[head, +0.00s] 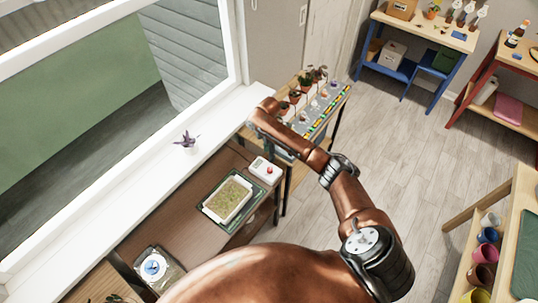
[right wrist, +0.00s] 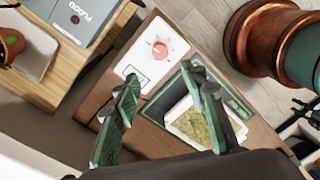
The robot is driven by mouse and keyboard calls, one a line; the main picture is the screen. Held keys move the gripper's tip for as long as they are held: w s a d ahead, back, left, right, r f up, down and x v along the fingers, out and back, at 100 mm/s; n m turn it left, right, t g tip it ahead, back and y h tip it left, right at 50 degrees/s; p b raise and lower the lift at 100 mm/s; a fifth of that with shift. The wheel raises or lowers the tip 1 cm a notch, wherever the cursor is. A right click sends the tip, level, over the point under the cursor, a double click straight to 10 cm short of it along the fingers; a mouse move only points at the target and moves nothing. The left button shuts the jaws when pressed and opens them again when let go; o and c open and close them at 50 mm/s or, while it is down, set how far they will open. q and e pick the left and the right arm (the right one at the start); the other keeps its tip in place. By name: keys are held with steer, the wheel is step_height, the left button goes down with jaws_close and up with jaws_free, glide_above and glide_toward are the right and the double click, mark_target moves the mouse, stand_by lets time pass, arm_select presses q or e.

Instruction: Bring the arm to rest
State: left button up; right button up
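My right arm reaches across the head view from the lower right towards the plant shelf by the window. In the right wrist view my right gripper (right wrist: 161,95) has its two green fingers spread apart with nothing between them. Beyond the fingers are a white box with a red dial (right wrist: 158,52) and a pale tray of green-brown material (right wrist: 200,127) on a dark green mat. In the head view the same white box (head: 264,171) and tray (head: 229,200) stand on the brown bench. My left gripper is not in view.
A shelf (head: 340,110) with small potted plants and coloured labels stands behind my right arm. A purple plant (head: 187,142) is on the white windowsill. A blue-framed table (head: 430,30) is at the back. A wooden rack with coloured pots (head: 487,236) is at right. The floor between is clear.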

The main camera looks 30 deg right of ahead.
stand_by(0.3)
steer(key=s+a+f+m+t+y, duration=0.1)
steer(key=s+a+f+m, duration=0.3)
steer(key=s, duration=0.6)
steer(key=s+a+f+m+t, duration=0.1)
steer(key=s+a+f+m, duration=0.1)
steer(key=s+a+f, duration=0.65)
steer(key=s+d+r+m+t+h, duration=0.1)
steer(key=s+d+r+m, duration=0.4)
steer(key=s, duration=0.5)
steer(key=s+d+r+m+t+h, duration=0.1)
steer(key=s+d+r+m, duration=0.4)
steer(key=s, duration=0.4)
step_height(320, 180, down, 32)
steer(key=s+a+g+b, duration=0.1)
steer(key=s+b, duration=0.1)
steer(key=b, duration=0.1)
steer(key=s+f+n+g+b, duration=0.1)
steer(key=s+f+b, duration=0.1)
steer(key=s+f, duration=1.7)
steer(key=shift+s+a+f+g+y+b, duration=0.2)
steer(key=shift+s+f+g+y+b, duration=0.15)
steer(key=shift+f, duration=0.5)
